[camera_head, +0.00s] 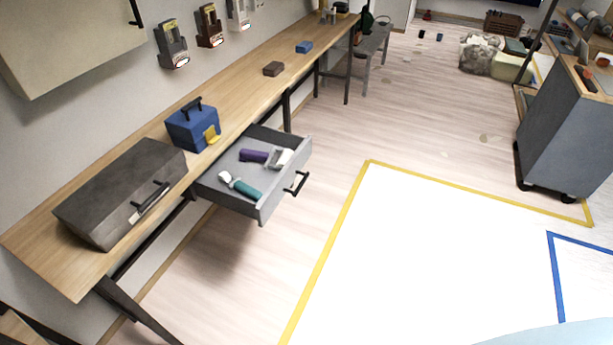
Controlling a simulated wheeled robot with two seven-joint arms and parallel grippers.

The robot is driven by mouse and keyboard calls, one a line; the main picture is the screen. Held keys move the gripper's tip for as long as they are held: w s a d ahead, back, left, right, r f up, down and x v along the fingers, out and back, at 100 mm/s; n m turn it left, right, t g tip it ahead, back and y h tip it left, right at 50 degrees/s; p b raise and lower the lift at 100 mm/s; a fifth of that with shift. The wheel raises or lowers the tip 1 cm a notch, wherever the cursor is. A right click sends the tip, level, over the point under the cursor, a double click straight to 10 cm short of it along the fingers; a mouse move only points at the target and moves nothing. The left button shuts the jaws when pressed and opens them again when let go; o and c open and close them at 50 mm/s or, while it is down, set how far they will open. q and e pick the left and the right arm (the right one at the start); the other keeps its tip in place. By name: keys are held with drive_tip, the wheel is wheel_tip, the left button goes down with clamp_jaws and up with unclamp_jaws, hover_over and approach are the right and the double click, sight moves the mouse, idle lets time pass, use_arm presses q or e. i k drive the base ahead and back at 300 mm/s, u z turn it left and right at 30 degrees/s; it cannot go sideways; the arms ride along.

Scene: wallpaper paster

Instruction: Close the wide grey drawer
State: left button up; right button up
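The wide grey drawer (257,205) is pulled out from under the long wooden workbench (229,110). Its black bar handle (296,183) is on the front panel, which faces right toward the open floor. Inside lie a tool with a purple handle (254,156) and a tool with a teal handle (246,190). A pale tool head is beside the purple handle. Neither of my grippers shows in the head view. Nothing is touching the drawer handle.
On the bench stand a dark grey toolbox (120,190) and a blue box (193,126). A grey cart (565,135) on wheels stands at the right. Yellow tape (330,240) borders a white floor area. The floor in front of the drawer is clear.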

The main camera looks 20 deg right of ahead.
sight(274, 185)
drive_tip(key=z, duration=0.55)
drive_tip(key=i, duration=0.85)
drive_tip(key=z, duration=0.15)
